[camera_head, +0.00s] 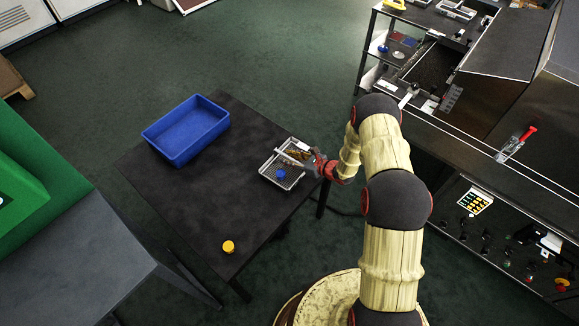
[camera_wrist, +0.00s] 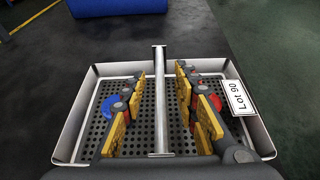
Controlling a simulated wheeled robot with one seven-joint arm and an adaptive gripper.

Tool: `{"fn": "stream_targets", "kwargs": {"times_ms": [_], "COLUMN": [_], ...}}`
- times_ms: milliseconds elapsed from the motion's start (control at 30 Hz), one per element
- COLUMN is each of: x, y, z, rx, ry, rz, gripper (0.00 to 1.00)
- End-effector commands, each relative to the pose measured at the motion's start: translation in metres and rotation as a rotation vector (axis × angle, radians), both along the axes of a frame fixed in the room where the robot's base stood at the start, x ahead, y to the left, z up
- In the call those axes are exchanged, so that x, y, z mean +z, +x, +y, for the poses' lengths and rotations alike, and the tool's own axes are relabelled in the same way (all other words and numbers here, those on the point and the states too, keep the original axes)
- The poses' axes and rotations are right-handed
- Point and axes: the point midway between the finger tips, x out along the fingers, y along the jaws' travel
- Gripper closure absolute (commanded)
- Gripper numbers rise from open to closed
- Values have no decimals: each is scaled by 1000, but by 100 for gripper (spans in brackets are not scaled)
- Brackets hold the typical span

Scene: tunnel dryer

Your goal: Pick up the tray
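The tray (camera_head: 266,172) is a shallow, bright metal tray with a perforated floor, on the right side of the dark table. In the wrist view the tray (camera_wrist: 84,112) fills the lower middle, with a bar handle (camera_wrist: 160,70) across it and a white "Lot 90" label (camera_wrist: 237,97) on its right rim. A blue round piece (camera_wrist: 109,107) and a red piece (camera_wrist: 216,102) show inside it, partly covered by the fingers. My gripper (camera_wrist: 159,92) is open, with yellow-padded fingers on both sides of the handle and a visible gap to each. In the head view my gripper (camera_head: 297,156) partly covers the tray.
A blue bin (camera_head: 186,130) stands at the table's far left. A yellow cap-like piece (camera_head: 228,247) lies near its front edge. The table (camera_head: 190,205) middle is clear. The dryer machine (camera_head: 500,215) with its control panel stands at the right.

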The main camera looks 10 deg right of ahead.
Motion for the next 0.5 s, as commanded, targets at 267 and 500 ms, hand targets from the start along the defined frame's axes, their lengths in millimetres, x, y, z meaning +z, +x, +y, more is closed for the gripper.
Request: {"fn": "stream_targets", "kwargs": {"times_ms": [267, 500], "x": [1, 1], "y": [0, 0], "z": [0, 0], "rx": [-1, -1], "ry": [0, 0], "rz": [0, 0], "gripper": [75, 89]}}
